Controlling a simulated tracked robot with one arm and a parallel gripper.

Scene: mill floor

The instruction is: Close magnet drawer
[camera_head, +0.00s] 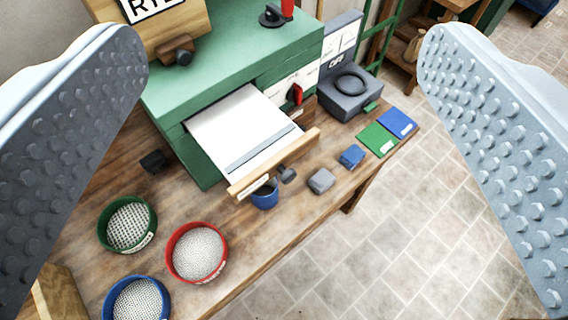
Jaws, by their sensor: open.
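The magnet drawer (238,125) is pulled out of the green machine (228,62) on the wooden bench. It has a white inside with a grey bar across it, a wooden front (275,163) and a dark knob (287,175). My gripper (283,150) is open, its two studded grey fingers wide apart at the left and right of the picture. Nothing is between the fingers close up; the drawer shows beyond them, apart from both. The fingertips' exact distance to the drawer cannot be told.
A blue cup (265,196) stands under the drawer front. A grey block (321,181) and a blue block (351,156) lie to its right. Green, red (196,252) and blue sieves stand at the front left. A grey device (350,92) stands right of the machine. Tiled floor (400,240) is open at right.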

